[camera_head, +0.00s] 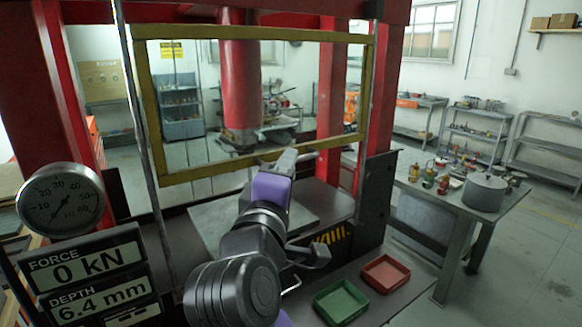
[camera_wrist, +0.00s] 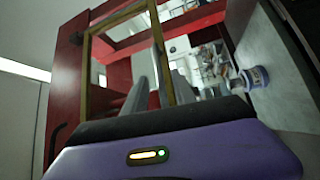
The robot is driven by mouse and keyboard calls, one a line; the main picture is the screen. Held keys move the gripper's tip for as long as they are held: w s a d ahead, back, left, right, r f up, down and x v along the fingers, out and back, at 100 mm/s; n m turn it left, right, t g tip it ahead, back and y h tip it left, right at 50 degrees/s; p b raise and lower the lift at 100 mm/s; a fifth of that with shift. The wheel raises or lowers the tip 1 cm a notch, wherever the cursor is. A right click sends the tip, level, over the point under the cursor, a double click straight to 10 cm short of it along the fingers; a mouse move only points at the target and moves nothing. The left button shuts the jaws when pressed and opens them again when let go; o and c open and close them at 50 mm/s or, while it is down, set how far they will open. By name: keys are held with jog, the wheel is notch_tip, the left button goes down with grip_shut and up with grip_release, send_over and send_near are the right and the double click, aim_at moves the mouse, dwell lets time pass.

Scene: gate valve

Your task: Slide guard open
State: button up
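The guard is a clear panel in a yellow frame (camera_head: 153,120), standing upright across the front of the red press. Its frame (camera_wrist: 158,55) also shows in the wrist view. My gripper (camera_head: 285,160) is at the lower bar of the frame, right of its middle. In the wrist view, my gripper's grey fingers (camera_wrist: 160,92) appear on either side of a frame bar. Whether they press on it is not clear. My purple wrist hides part of what lies below the guard.
A red press ram (camera_head: 240,85) hangs behind the panel. A dial gauge (camera_head: 61,200) and a readout board (camera_head: 90,277) stand at left. A green tray (camera_head: 340,301) and a red tray (camera_head: 385,273) lie at front right.

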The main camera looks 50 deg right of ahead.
jog(key=shift+b+v, duration=0.45)
jog(key=shift+v, duration=1.7)
jog(key=w+a+n+t+y, duration=0.2)
jog(key=w+a+t+y, duration=0.35)
jog(key=a+t, duration=0.3)
jog(key=s+a+f+t+y+b, duration=0.1)
jog(key=s+a+f+y, duration=0.35)
jog(key=f, duration=0.45)
jog(key=s+a+f+t+y+b, duration=0.1)
jog(key=s+a+f+t+y, duration=0.2)
jog(key=f+y, duration=0.5)
jog(key=s+f+m+g+b, duration=0.1)
jog(key=s+f+m+g, duration=0.2)
jog(key=s+f, duration=0.7)
jog(key=s+f+m+g+h+b, duration=0.1)
jog(key=s+f+m+g+b, duration=0.1)
jog(key=s+f, duration=0.8)
jog(key=s+d+m+g, duration=0.1)
jog(key=s+g, duration=0.1)
jog(key=s, duration=0.4)
